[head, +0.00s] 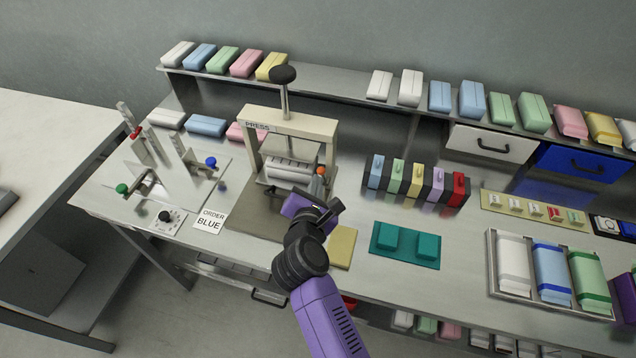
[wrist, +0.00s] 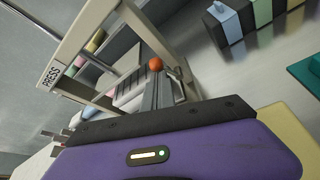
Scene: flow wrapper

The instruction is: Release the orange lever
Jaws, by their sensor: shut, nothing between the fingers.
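The orange lever shows as an orange ball knob (head: 320,171) on a short grey stem at the right side of the press (head: 303,124). The knob also shows in the wrist view (wrist: 155,64), just beyond my gripper. My gripper (head: 312,188) is at the press's front right, close to the lever. Its fingers (wrist: 158,92) are shut and empty, with their tips close below the knob. I cannot tell whether they touch the lever. My purple gripper body hides part of the press base and the lever's lower end.
Left of the press are a toggle clamp with a blue knob (head: 211,161), a green knob (head: 122,188), a dial (head: 165,216) and an order card reading BLUE (head: 209,221). A teal block fixture (head: 405,245) and a yellow pad (head: 342,247) lie to the right.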

